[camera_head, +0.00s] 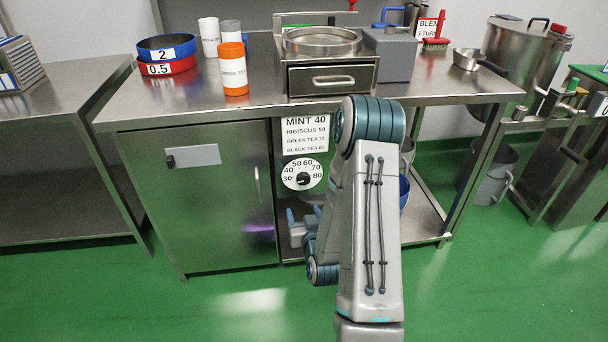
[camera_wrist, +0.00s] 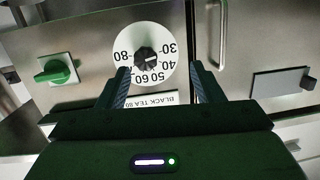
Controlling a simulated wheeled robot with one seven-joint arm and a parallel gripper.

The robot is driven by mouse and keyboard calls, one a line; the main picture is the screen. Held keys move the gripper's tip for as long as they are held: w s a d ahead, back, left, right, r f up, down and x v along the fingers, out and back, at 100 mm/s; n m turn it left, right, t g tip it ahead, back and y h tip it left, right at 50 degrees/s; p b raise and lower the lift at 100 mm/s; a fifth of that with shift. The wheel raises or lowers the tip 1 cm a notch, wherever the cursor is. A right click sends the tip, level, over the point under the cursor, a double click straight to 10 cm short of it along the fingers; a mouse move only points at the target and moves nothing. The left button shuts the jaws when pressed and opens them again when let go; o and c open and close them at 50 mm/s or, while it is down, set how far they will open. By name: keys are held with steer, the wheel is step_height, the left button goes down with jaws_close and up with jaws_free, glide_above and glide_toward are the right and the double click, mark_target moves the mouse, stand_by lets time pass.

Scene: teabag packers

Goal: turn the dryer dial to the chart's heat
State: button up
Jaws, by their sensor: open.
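The dryer dial (camera_head: 302,174) is a white disc with numbers from 30 to 80 and a dark knob at its centre. In the wrist view the dial (camera_wrist: 124,43) appears upside down; the knob (camera_wrist: 146,58) has a white mark that seems to point towards the 30–40 side. The chart (camera_head: 305,135) above the dial reads mint 40, hibiscus 50, green tea 70, black tea 80. My gripper (camera_head: 303,222) is below the dial. In the wrist view its open fingers (camera_wrist: 160,70) frame the knob from either side, apparently without touching it.
An orange green-tea canister (camera_head: 234,72) stands on the counter, with two other canisters behind it. A steel cabinet door (camera_head: 205,210) with a handle is left of the dial. In the wrist view a green knob (camera_wrist: 55,70) sits on a plate beside the dial.

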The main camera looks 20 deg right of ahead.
mark_target(304, 180)
steer(key=shift+m+t+h, duration=0.7)
steer(key=shift+t+h, duration=0.1)
steer(key=x, duration=0.4)
steer(key=d+x, duration=0.1)
steer(key=x, duration=0.3)
steer(key=d+r+x, duration=0.1)
steer(key=x, duration=0.3)
steer(key=shift+r, duration=0.1)
steer(key=c, duration=1)
